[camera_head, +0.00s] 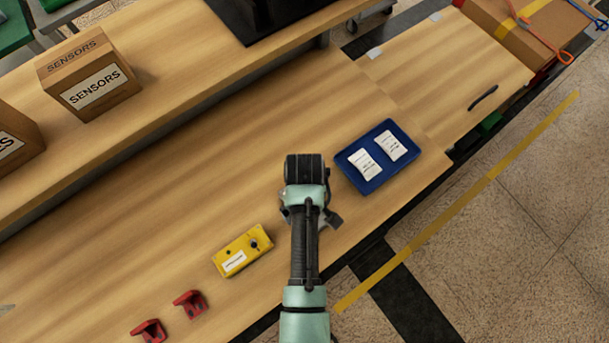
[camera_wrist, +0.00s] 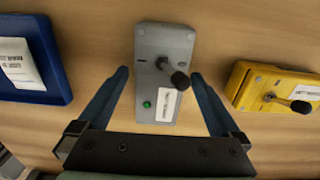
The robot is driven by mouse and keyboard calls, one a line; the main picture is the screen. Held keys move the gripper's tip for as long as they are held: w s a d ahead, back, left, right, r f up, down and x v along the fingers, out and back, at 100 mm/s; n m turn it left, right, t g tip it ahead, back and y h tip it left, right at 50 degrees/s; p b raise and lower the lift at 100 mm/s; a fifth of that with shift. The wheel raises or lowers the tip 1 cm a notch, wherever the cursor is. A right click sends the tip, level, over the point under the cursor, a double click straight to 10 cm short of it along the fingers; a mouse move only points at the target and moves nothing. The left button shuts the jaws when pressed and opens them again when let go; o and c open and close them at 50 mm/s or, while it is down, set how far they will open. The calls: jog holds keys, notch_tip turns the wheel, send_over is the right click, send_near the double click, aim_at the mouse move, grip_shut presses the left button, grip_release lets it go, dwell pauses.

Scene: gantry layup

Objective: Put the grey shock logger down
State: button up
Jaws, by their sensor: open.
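The grey shock logger (camera_wrist: 165,50) lies flat on the wooden bench in the wrist view. It has a black knob, a green button and a white label. My gripper (camera_wrist: 160,76) is open, with one blue finger on each side of the logger's lower part. Gaps show between both fingers and its sides. In the head view my arm and gripper (camera_head: 312,213) cover the logger almost wholly.
A blue tray (camera_head: 344,161) with two white labelled packets is to the right of my gripper. A yellow box (camera_head: 242,250) with a knob is at lower left, also at right in the wrist view (camera_wrist: 252,85). Two red brackets (camera_head: 190,303) lie farther left. A SENSORS carton (camera_head: 88,73) stands on the raised shelf.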

notch_tip(320, 180, up, 11)
dwell(0.3)
dwell(0.5)
